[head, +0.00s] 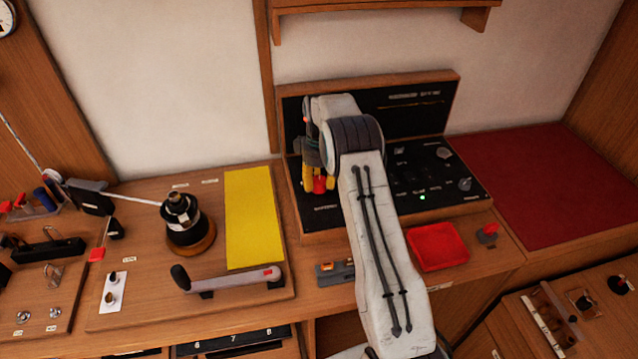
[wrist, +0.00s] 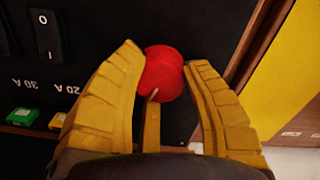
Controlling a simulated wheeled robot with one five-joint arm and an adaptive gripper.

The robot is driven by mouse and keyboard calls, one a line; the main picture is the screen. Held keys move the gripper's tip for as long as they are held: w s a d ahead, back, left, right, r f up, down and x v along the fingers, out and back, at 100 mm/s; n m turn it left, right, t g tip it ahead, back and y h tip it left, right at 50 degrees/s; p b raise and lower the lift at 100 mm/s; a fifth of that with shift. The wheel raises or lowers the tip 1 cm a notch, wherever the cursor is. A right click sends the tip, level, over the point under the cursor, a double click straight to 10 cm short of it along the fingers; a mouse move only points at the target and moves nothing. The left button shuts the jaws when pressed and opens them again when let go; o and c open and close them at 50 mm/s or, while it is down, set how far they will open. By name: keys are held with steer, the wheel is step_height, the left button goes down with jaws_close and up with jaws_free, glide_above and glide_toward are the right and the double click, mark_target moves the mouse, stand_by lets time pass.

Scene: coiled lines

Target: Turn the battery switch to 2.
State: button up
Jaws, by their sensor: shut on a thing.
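The battery switch is a red knob (wrist: 162,75) on the black panel, with a short pale mark on its face. In the wrist view the two yellow fingers of my gripper (wrist: 163,72) are closed on it from both sides. In the head view my gripper (head: 319,184) reaches down at the left part of the panel (head: 430,185), and a bit of the red knob (head: 319,185) shows between the fingers. The position numbers around the knob are hidden, so I cannot tell which one the mark points to.
A black rocker switch (wrist: 44,35) and green (wrist: 22,116) and yellow fuses sit beside the knob. In the head view a black winch (head: 185,222), a yellow sheet (head: 253,215) and a crank handle (head: 230,279) lie left of the panel. A red tray (head: 438,246) is in front.

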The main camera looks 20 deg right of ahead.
mark_target(319, 180)
steer(key=m, duration=0.4)
steer(key=shift+f+b, duration=0.15)
steer(key=shift+b, duration=0.25)
steer(key=shift+m, duration=1.8)
steer(key=shift+s+m, duration=0.1)
steer(key=shift+m, duration=0.2)
steer(key=o, duration=1.2)
steer(key=shift+o, duration=0.2)
steer(key=shift+r, duration=0.2)
step_height(319, 180, up, 12)
steer(key=shift+f, duration=0.15)
